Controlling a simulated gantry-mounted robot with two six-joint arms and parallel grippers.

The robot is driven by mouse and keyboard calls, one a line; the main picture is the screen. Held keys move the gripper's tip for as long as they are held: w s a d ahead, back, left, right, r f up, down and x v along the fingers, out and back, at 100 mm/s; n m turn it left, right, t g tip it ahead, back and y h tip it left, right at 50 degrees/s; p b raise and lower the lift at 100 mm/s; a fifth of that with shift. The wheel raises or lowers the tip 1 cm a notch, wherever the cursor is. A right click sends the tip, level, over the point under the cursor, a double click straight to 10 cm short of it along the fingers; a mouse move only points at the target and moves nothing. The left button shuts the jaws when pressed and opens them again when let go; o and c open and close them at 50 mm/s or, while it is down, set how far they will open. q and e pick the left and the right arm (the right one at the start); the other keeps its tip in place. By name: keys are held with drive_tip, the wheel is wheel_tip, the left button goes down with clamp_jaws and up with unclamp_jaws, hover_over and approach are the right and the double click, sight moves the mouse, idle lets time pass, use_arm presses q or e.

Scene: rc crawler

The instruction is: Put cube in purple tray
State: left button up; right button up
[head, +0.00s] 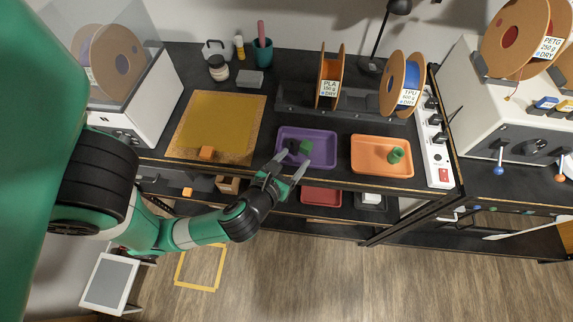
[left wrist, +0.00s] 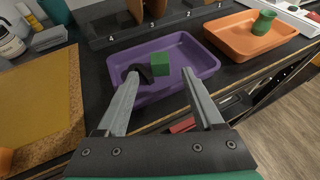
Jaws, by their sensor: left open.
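A green cube (head: 306,146) sits inside the purple tray (head: 326,137), beside a small black object (head: 292,146). In the left wrist view the green cube (left wrist: 160,62) stands in the purple tray (left wrist: 205,62), with the black object (left wrist: 140,72) to its left. My left gripper (head: 293,160) is open and empty at the tray's near side. Its two fingers (left wrist: 160,78) point toward the tray, with the cube showing between and beyond their tips. An orange cube (head: 207,153) lies on the near edge of the yellow mat (head: 220,115). My right gripper is not in view.
An orange tray (head: 370,165) holding a green piece (head: 396,155) is right of the purple tray. Filament spools (head: 330,78) stand behind on a dark rack. A power strip (head: 436,150) is further right. Another orange block (head: 187,191) lies on the lower shelf.

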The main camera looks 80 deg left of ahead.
use_arm(q)
drive_tip(key=shift+v, duration=2.05)
